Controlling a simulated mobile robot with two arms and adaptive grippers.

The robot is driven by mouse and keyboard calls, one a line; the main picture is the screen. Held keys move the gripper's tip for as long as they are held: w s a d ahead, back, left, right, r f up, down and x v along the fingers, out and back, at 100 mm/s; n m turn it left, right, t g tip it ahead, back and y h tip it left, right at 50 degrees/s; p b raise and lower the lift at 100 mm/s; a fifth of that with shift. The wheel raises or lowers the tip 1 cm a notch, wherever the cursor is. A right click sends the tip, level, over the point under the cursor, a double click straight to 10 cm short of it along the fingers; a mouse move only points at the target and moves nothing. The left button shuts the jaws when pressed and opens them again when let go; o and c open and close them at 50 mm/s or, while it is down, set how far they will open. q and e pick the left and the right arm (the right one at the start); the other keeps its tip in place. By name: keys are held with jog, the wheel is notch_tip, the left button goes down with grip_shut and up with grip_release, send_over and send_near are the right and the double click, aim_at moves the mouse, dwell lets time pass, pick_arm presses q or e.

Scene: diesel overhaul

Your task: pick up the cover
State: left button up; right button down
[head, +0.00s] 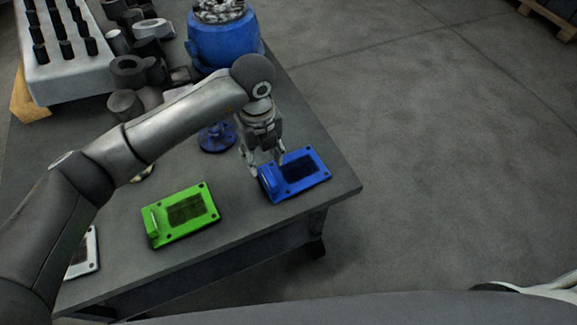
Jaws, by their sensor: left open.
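A blue cover (304,175), a flat rectangular plate with a dark panel and a raised handle at its left end, lies near the right corner of the dark table. A green cover (186,213) of the same form lies to its left, and a white cover (84,255) lies farther left, partly hidden by my left arm. My left gripper (266,170) is open at the handle end of the blue cover, with its fingers close around the handle. I cannot tell whether they touch it. My right gripper is out of view.
A blue container (223,40) with grey parts in it stands at the table's back. Several grey cylindrical parts (128,72) lie left of it, beside a pale tray (66,68) of dark pegs. A small blue part (217,138) stands behind the gripper.

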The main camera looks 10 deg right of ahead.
aim_at(269, 175)
pick_arm(q)
jog(key=shift+s+f, duration=0.2)
jog(key=shift+f, duration=1.2)
jog(key=shift+d+f, duration=0.15)
jog(key=shift+f, duration=0.2)
jog(key=f, duration=0.2)
jog(key=f+p, duration=0.1)
jog(key=f, duration=0.1)
jog(key=shift+d+f, duration=0.1)
jog(key=shift+d, duration=0.2)
jog(key=shift+f, duration=0.15)
jog(key=shift+c, duration=1.3)
jog(key=c, duration=0.5)
grip_shut()
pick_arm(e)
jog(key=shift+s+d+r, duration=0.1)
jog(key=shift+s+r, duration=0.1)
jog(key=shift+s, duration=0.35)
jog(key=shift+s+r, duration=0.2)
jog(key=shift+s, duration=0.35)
